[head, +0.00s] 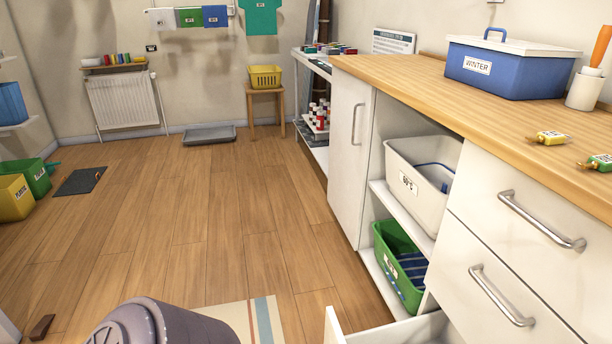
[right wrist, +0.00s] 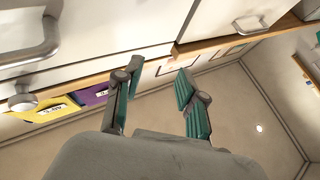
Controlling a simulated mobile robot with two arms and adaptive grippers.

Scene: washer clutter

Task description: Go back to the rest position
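My right gripper (right wrist: 152,98) shows in the right wrist view. Its two fingers with teal pads stand well apart, and nothing is held between them. White drawer fronts with metal handles (right wrist: 38,40) are at the upper left of that view, apart from the fingers as far as I can tell. In the head view neither gripper shows. A grey rounded part of my own arm stands at the bottom edge there. My left gripper is in no frame.
A wooden counter (head: 437,88) with a blue WINTER box (head: 500,87) runs along the right. Below it are drawers (head: 500,262), an open drawer (head: 385,330), a white bin (head: 408,184) and a green bin (head: 386,273). The wooden floor (head: 215,220) is largely clear.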

